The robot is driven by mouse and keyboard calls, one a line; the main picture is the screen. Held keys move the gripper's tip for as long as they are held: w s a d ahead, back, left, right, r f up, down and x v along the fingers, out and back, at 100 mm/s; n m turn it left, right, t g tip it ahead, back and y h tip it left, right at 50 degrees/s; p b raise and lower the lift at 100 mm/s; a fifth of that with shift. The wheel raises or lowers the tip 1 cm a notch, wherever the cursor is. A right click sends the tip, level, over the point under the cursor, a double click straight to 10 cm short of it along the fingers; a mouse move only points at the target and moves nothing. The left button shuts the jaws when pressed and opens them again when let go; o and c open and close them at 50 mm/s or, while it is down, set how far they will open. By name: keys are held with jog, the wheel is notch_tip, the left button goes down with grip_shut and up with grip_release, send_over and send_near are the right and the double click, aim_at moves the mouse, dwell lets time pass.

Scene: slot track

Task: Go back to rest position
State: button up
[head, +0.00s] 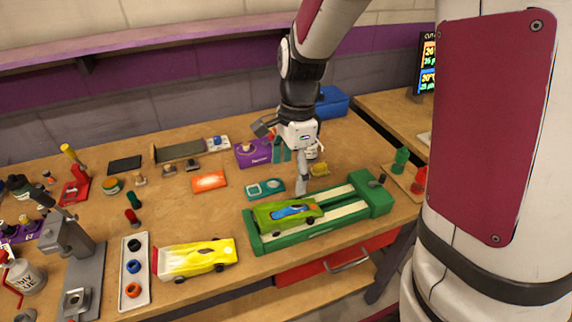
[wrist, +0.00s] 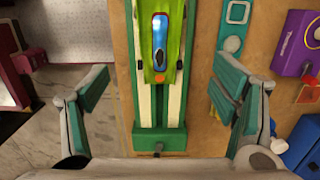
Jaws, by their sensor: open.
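My gripper (head: 302,172) hangs above the bench just behind the green slot track (head: 338,232). In the wrist view its two green-padded fingers (wrist: 163,100) are wide apart with nothing between them. A green toy car (head: 274,216) with a blue top sits on the track's near-left part. In the wrist view the car (wrist: 148,50) lies on the track (wrist: 150,142) between and beyond the fingers, apart from both. My arm comes down from the top of the head view.
A yellow car (head: 192,261) sits left of the track beside a tray of coloured rings (head: 132,270). A purple box (head: 250,153), a yellow item (head: 319,169) and a teal plate (head: 265,188) lie close to my gripper. Green and red pieces (head: 401,160) stand at the right.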

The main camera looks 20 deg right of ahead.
jog(key=s+r+n+t+h, duration=0.1)
jog(key=s+r+n+t, duration=0.3)
jog(key=s+r+n, duration=1)
jog(key=s+n, duration=0.4)
jog(key=shift+s+t, duration=0.2)
jog(key=shift+t, duration=0.2)
jog(key=shift+d, duration=0.1)
